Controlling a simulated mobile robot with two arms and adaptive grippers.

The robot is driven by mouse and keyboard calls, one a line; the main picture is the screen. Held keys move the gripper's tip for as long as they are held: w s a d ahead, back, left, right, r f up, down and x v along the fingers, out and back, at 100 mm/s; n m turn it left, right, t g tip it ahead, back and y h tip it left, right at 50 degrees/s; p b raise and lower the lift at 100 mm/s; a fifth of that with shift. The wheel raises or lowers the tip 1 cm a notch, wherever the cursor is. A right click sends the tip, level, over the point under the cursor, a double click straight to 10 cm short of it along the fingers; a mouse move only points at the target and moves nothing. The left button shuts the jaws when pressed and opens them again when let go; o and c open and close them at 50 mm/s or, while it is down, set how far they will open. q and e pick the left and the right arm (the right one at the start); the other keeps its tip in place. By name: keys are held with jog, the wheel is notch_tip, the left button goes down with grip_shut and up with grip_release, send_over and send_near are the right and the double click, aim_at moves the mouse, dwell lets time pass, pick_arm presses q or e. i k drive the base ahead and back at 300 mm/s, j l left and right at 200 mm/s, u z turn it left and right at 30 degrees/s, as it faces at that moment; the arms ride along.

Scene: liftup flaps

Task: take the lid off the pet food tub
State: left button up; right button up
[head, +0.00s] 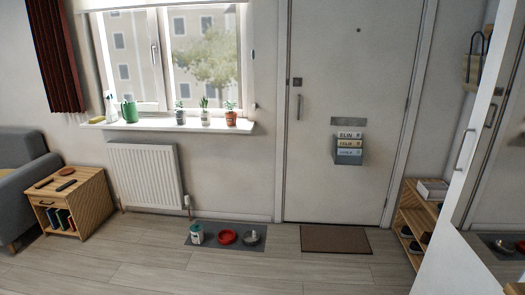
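A small pet food tub (196,234), white and green with a dark top, stands upright on a grey mat (213,244) on the floor below the radiator. Its lid (196,227) appears to be on it, but the tub is too small to make out the lid's edge. Beside the tub on the same mat are a red bowl (228,237) and a metal bowl (251,237). Neither of my grippers shows in the head view.
A wooden side table (88,205) and a grey sofa (20,190) stand at the left. A radiator (146,177) is on the wall behind the mat. A brown doormat (335,240) lies before the door. At the right are a shoe rack (412,225) and an open white door. The floor in front is clear.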

aim_at(197, 228)
jog(key=i+j+u, duration=0.1)
jog(key=i+u, duration=0.2)
jog(key=i, duration=0.3)
jog(key=i+l+u, duration=0.1)
jog(key=i+u, duration=0.25)
jog(key=i, duration=0.25)
jog(key=i+l+u, duration=0.3)
jog(key=i, duration=0.3)
jog(key=j, duration=0.1)
